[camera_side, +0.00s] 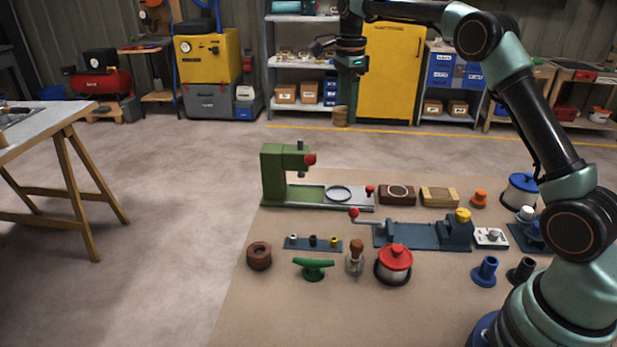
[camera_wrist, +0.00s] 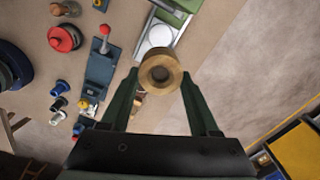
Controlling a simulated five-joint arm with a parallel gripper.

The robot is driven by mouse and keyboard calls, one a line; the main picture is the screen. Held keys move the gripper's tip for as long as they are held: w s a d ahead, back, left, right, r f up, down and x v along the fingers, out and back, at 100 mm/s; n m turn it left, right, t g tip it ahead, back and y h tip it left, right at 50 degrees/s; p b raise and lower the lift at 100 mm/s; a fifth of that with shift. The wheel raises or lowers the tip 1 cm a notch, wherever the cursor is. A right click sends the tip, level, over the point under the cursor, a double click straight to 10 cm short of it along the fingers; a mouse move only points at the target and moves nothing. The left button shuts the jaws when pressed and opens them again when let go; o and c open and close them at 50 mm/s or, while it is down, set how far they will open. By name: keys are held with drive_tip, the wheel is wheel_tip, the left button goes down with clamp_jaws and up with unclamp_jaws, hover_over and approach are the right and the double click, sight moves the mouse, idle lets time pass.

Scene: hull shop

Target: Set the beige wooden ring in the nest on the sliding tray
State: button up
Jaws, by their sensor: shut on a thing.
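The beige wooden ring (camera_side: 340,117) is held at the tips of my gripper (camera_side: 344,103), high above the bench in the side view. In the wrist view the ring (camera_wrist: 160,71) sits between the two fingers of my gripper (camera_wrist: 160,80), its hole facing the camera. The sliding tray (camera_side: 313,194) is the pale plate at the base of a green press (camera_side: 273,172); its round nest (camera_side: 339,193) looks empty. The tray also shows in the wrist view (camera_wrist: 148,49), just beyond the ring, which hides part of it.
To the right of the tray are a dark wooden block (camera_side: 397,193) and a light one (camera_side: 438,197). A blue vise-like fixture (camera_side: 410,235) with a red-knobbed lever stands in front. A brown ring (camera_side: 259,255) and a red-lidded pot (camera_side: 395,262) are nearer. Air around my gripper is clear.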

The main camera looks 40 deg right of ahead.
wheel_tip(320, 180, down, 20)
drive_tip(key=shift+r, duration=0.15)
idle(0.5)
drive_tip(key=shift+f, duration=0.5)
idle(1.3)
drive_tip(key=o, duration=1.1)
drive_tip(key=shift+c, duration=0.2)
wheel_tip(320, 180, up, 11)
idle(0.4)
